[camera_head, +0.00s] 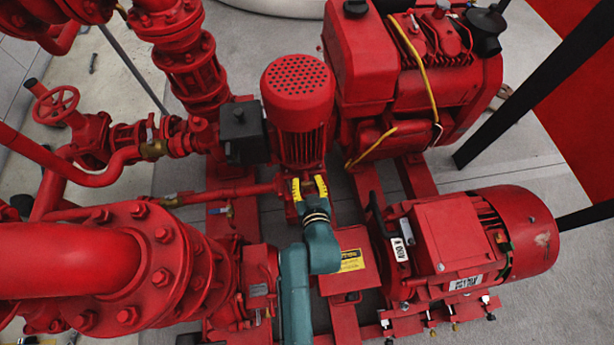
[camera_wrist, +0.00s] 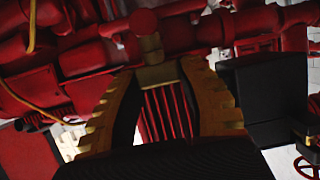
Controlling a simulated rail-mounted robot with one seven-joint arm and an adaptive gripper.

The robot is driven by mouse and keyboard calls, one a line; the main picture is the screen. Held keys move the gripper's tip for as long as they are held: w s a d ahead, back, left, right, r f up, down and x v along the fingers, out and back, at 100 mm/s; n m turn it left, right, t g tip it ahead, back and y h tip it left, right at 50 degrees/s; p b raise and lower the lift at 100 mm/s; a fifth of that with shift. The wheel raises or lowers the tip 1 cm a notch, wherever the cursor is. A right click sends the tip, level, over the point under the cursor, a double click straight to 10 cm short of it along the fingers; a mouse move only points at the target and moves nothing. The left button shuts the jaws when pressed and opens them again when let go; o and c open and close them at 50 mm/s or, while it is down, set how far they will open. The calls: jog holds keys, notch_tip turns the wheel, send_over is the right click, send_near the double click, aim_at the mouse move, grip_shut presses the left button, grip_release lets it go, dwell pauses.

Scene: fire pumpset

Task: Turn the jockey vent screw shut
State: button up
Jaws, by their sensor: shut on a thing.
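The jockey vent screw (camera_wrist: 150,48) shows in the wrist view as a small brass-coloured fitting with a round red end. It sits between the tips of my yellow-padded fingers. My gripper (camera_wrist: 158,74) is shut on it. In the head view my gripper (camera_head: 309,188) is at the foot of the upright red jockey pump motor (camera_head: 298,95) with its perforated cap. There the fingers and the motor base hide the screw. How far the screw is turned cannot be told.
A dark box (camera_head: 243,132) stands left of the jockey motor; it is close beside my fingers in the wrist view (camera_wrist: 265,95). A red engine (camera_head: 370,70) is behind right, a large motor (camera_head: 465,245) right. A thick red flanged pipe (camera_head: 75,260) is left.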

jog(key=shift+f, duration=0.1)
jog(key=o, duration=1.2)
jog(key=v, duration=1.2)
jog(key=shift+a, duration=0.1)
